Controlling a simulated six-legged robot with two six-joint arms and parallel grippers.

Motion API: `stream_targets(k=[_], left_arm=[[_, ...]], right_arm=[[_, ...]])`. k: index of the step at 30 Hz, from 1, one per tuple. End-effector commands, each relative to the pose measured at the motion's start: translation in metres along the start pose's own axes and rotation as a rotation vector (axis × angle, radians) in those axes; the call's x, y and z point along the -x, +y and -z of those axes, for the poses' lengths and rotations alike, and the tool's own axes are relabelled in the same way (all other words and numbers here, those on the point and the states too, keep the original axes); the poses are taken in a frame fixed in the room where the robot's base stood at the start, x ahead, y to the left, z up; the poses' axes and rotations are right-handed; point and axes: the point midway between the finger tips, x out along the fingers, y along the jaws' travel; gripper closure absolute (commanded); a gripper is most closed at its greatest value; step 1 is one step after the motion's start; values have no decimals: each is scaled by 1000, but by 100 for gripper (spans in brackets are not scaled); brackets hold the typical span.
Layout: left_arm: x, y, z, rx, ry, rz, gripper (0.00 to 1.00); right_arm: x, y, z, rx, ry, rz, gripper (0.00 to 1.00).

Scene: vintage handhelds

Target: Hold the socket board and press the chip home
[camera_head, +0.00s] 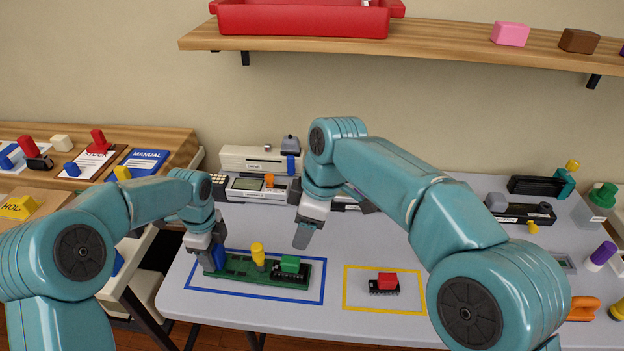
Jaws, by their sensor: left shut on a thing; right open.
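The green socket board (240,268) lies on the grey table inside a blue outline. A yellow peg (257,254) stands near its middle. A black chip with a green top (289,263) sits at its right part; I cannot tell how deep it is seated. My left gripper (210,262) is shut at the board's left end, by a blue upright piece (219,257). My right gripper (302,240) is open and empty, above and apart from the green-topped chip. A black chip with a red top (386,282) lies inside a yellow outline to the right.
Pale devices (258,188) stand along the table's back. Black devices (522,212), a purple-topped bottle (601,255) and an orange item (583,307) are at the right. A shelf with a red bin (303,20) hangs above. A wooden side table (105,135) is left.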

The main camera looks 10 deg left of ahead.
Motion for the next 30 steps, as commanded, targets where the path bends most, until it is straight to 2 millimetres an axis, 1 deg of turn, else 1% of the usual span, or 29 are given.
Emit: stream_targets(k=[1,29,30], left_arm=[[-6,3,1,-3,3,-14,100],[-6,3,1,-2,3,-14,100],[-6,3,1,-2,3,-14,46]], right_arm=[[-1,0,0,0,0,0,44],[-1,0,0,0,0,0,44],[-1,0,0,0,0,0,44]])
